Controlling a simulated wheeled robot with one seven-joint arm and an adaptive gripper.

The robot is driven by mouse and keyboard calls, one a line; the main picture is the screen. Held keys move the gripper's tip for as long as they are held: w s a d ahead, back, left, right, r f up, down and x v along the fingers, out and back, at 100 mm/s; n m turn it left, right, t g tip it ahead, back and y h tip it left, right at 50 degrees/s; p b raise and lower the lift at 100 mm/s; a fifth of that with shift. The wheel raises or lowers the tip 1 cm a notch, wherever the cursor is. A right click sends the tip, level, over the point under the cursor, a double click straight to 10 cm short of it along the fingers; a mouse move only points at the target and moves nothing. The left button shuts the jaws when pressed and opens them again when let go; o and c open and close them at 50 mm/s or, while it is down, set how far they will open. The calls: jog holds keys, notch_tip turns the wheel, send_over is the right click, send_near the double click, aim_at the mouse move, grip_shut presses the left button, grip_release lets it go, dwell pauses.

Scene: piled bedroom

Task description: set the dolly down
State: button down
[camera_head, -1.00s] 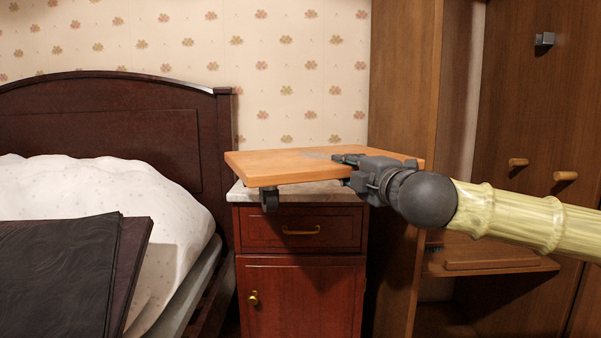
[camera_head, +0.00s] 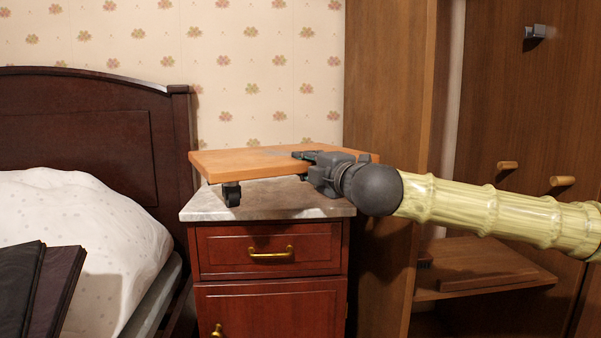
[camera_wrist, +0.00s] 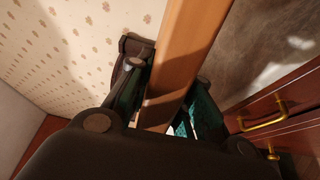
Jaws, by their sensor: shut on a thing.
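The dolly (camera_head: 240,163) is a flat orange-brown wooden board with dark casters under it. One caster (camera_head: 232,194) shows at its near left, over the nightstand's grey stone top (camera_head: 205,206). I cannot tell whether that caster touches the top. My gripper (camera_head: 312,158) is shut on the dolly's right part, one finger above the board. In the wrist view, the board's edge (camera_wrist: 185,50) runs between my two fingers (camera_wrist: 165,100). The dolly's other casters are mostly hidden.
The nightstand (camera_head: 270,270) has a drawer with a brass handle. A bed with a dark headboard (camera_head: 85,125) stands at left, with dark panels (camera_head: 40,285) in front. A wooden wardrobe (camera_head: 510,110) with an open shelf (camera_head: 485,268) stands at right. Patterned wallpaper is behind.

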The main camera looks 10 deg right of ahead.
jog(key=b+x, duration=0.1)
jog(key=x, duration=0.3)
jog(key=d+b+x, duration=0.1)
jog(key=x, duration=0.3)
jog(key=w+d+f+b+x, duration=0.1)
jog(key=x, duration=0.3)
jog(key=shift+w+f+b, duration=0.15)
jog(key=shift+f+b, duration=0.9)
jog(key=shift+f, duration=0.65)
jog(key=c, duration=1.7)
grip_release()
jog(key=shift+f, duration=0.35)
jog(key=o, duration=0.4)
jog(key=shift+r, duration=0.1)
jog(key=shift+r, duration=0.1)
jog(key=p+v, duration=0.3)
jog(key=v, duration=0.9)
